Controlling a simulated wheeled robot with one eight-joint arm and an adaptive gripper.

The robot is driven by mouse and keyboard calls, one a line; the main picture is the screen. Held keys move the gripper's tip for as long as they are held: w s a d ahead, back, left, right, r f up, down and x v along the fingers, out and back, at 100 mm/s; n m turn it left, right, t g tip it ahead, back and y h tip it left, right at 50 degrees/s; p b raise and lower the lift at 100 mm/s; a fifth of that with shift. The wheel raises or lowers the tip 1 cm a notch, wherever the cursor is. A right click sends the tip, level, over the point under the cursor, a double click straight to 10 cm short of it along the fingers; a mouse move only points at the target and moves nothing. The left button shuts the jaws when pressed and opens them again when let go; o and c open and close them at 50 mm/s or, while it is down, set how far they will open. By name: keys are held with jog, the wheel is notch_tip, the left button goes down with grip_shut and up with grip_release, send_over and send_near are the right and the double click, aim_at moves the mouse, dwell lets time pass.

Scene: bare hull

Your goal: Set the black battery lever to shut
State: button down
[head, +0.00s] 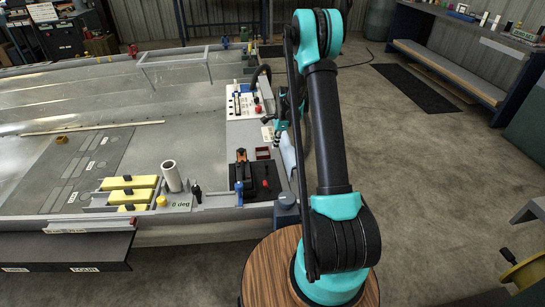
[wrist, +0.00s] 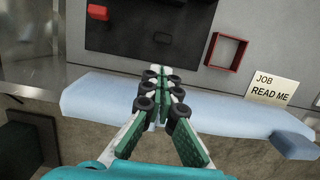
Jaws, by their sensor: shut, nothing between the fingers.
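I cannot tell for sure which part is the black battery lever. A small upright black-topped handle (head: 196,190) stands by the "0 deg" label in the head view. White boards (head: 240,103) farther back also carry small dark handles, too small to read. My gripper shows in the wrist view (wrist: 161,72), its fingers together and empty. It is over the light blue padded edge (wrist: 95,98), with its tips toward a black plate (wrist: 130,38).
The black plate (head: 244,190) with blue and red parts lies on the near deck corner. A red open tray (wrist: 226,51) and a "JOB READ ME" card (wrist: 272,87) are to the right of my fingers. Yellow blocks (head: 130,183) and a pale cylinder (head: 171,176) stand left.

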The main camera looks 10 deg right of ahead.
aim_at(267, 163)
jog(key=f, duration=0.3)
jog(key=a+f, duration=0.1)
jog(key=f, duration=0.5)
jog(key=shift+a+f, duration=0.3)
jog(key=shift+a, duration=0.1)
jog(key=a+h, duration=0.2)
jog(key=h, duration=0.1)
jog(key=shift+a+r, duration=0.1)
jog(key=shift+a, duration=0.75)
